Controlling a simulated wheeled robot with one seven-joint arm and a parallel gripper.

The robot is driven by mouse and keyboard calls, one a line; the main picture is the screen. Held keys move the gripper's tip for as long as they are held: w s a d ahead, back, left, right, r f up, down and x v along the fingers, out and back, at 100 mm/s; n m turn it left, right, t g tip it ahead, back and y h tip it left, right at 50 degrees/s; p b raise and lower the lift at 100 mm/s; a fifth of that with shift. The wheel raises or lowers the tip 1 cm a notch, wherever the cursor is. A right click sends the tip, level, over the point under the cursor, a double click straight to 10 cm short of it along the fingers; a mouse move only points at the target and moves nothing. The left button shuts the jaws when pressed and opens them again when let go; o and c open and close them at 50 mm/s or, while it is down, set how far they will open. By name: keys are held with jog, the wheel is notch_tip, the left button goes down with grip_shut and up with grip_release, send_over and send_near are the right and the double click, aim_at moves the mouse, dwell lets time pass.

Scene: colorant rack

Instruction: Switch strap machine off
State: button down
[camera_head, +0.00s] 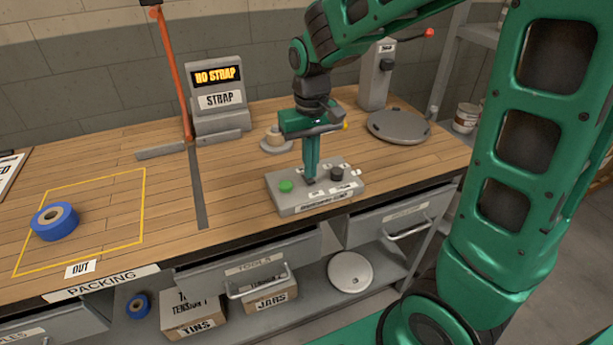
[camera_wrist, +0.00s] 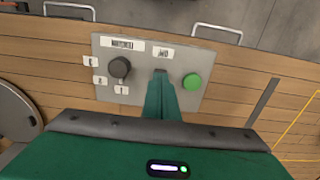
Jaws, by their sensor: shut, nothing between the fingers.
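A grey control box (camera_head: 320,208) lies on the bench near its front edge. It carries a green button (camera_head: 286,186), a black knob (camera_head: 337,173) and small white labels. The wrist view shows the same button (camera_wrist: 192,82) and knob (camera_wrist: 119,68). My gripper (camera_head: 311,182) is shut and empty, pointing down at the box between button and knob. In the wrist view its fingertips (camera_wrist: 161,76) cover the spot beside a label; whether they touch is unclear. The strap machine (camera_head: 219,120) stands behind, its screen (camera_head: 215,75) lit with "NO STRAP".
A blue tape roll (camera_head: 55,221) lies in the yellow outlined area at left. An orange lever (camera_head: 172,70) stands beside the strap machine. A round grey plate (camera_head: 398,126) lies at back right.

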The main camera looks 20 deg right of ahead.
jog(key=shift+f, duration=0.7)
dwell(0.8)
jog(key=shift+r, duration=0.1)
notch_tip(320, 180, up, 7)
dwell(0.8)
dwell(0.4)
jog(key=s+d+f+m, duration=0.1)
jog(key=s+d+m, duration=0.2)
jog(key=s+d, duration=0.5)
jog(key=s+d+f+m, duration=0.2)
jog(key=s+d, duration=0.7)
jog(key=s, duration=0.6)
jog(key=shift+s+d+f+m, duration=0.15)
jog(key=shift+s+d+m, duration=0.1)
jog(key=shift+m, duration=0.45)
jog(key=shift+w, duration=0.1)
